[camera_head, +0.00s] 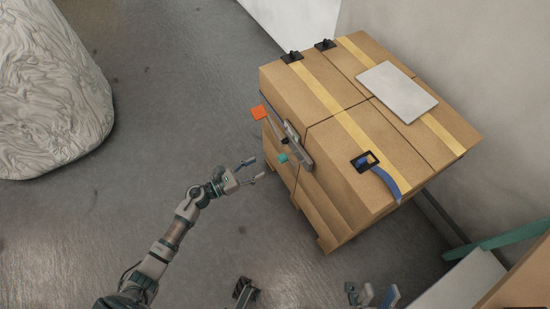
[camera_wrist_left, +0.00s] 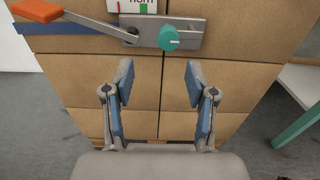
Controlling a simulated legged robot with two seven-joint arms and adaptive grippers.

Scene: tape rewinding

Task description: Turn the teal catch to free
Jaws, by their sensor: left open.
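The teal catch (camera_head: 283,158) is a round knob with a small tab on a grey metal plate on the side of the box stack. It also shows in the left wrist view (camera_wrist_left: 168,38), near the right end of the plate (camera_wrist_left: 190,25). A lever with an orange handle (camera_wrist_left: 38,10) runs left from the plate; its orange end shows in the head view (camera_head: 259,112). My left gripper (camera_head: 256,170) is open and empty, its fingers (camera_wrist_left: 158,82) pointing at the boxes below and apart from the catch. My right gripper (camera_head: 372,295) is partly cut off at the bottom edge.
The cardboard boxes (camera_head: 335,180) carry yellow straps, a grey panel (camera_head: 397,92), black buckles and a blue strap end (camera_head: 385,182). A label (camera_wrist_left: 140,6) is cut off above the plate.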

